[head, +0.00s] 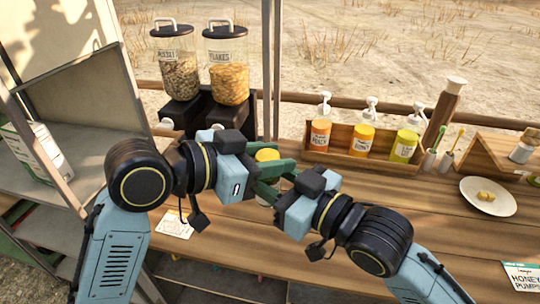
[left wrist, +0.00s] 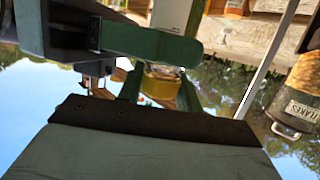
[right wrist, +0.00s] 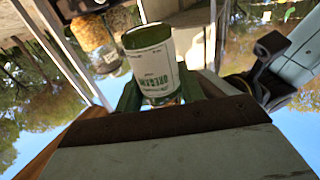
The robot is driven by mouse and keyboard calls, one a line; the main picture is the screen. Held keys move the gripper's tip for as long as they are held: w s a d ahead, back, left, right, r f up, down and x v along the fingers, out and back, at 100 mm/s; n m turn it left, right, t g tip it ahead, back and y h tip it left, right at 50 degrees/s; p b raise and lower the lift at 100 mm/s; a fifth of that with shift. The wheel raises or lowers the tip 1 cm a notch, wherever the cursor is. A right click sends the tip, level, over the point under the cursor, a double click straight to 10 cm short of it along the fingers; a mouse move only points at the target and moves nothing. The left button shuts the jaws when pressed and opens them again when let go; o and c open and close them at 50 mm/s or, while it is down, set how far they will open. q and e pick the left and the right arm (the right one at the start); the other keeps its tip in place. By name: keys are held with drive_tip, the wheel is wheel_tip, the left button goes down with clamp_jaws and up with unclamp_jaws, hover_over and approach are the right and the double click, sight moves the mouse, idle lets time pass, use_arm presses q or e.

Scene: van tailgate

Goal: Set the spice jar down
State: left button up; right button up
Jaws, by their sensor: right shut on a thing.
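The spice jar (head: 268,155) has a yellow lid and stands out between my two grippers, above the wooden counter. My right gripper (head: 280,186) is shut on it. The right wrist view shows its white oregano label (right wrist: 155,75) between the green fingers. My left gripper (head: 272,172) is right beside it with its fingers apart, around the lid side. In the left wrist view the yellow lid (left wrist: 162,84) shows between those fingers. The fingers hide most of the jar in the head view.
A wooden rack (head: 345,158) with several pump bottles stands at the back of the counter (head: 420,215). Two cereal dispensers (head: 228,75) stand at the back left. A plate (head: 488,196) and a sign (head: 522,275) lie to the right. A small card (head: 176,224) lies near the left gripper.

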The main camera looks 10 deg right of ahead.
drive_tip(key=o, duration=1.1)
